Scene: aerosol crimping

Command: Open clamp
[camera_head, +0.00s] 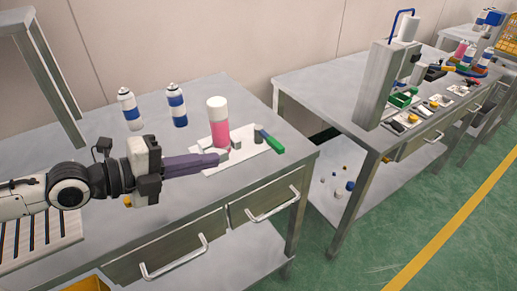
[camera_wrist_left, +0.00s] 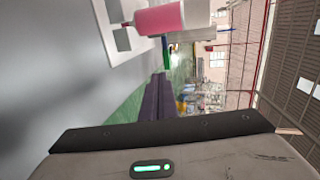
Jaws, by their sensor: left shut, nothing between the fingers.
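A toggle clamp with a green handle (camera_head: 272,144) and a dark grey body is mounted on a white base plate (camera_head: 258,149) on the near bench. A pink can with a white top (camera_head: 218,122) stands upright on the plate beside grey blocks. In the left wrist view the pink can (camera_wrist_left: 170,18) and the green-blue handle (camera_wrist_left: 166,52) show near the top. My left gripper (camera_head: 222,157) is shut and empty, its purple fingers at the plate's front left edge; I cannot tell whether they touch a block. The fingers also show in the left wrist view (camera_wrist_left: 158,78). My right gripper is not in view.
Two white-and-blue spray cans (camera_head: 130,109) (camera_head: 177,105) stand behind my left arm. A second bench (camera_head: 315,87) with a tall press (camera_head: 385,85) and small parts stands at the right, across a gap. Drawer handles (camera_head: 272,205) stick out at the near bench's front.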

